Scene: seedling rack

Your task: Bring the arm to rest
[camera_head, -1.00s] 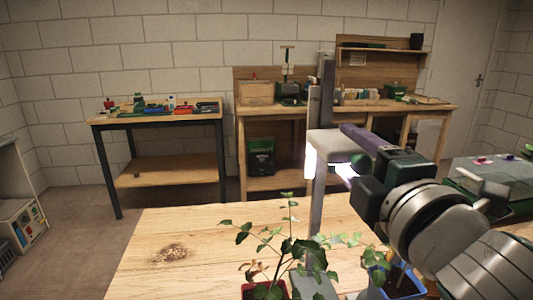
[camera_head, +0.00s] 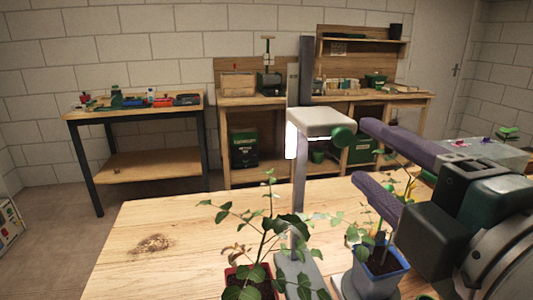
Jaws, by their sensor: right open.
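My right gripper (camera_head: 362,155) comes in from the right on its arm. Its two purple fingers are spread apart, with nothing held between them. My left gripper is not in view.
A plant in a red pot (camera_head: 248,277) stands at the front of the wooden table (camera_head: 180,222), with the grey lamp post between the two pots. Workbenches with tools stand along the back wall.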

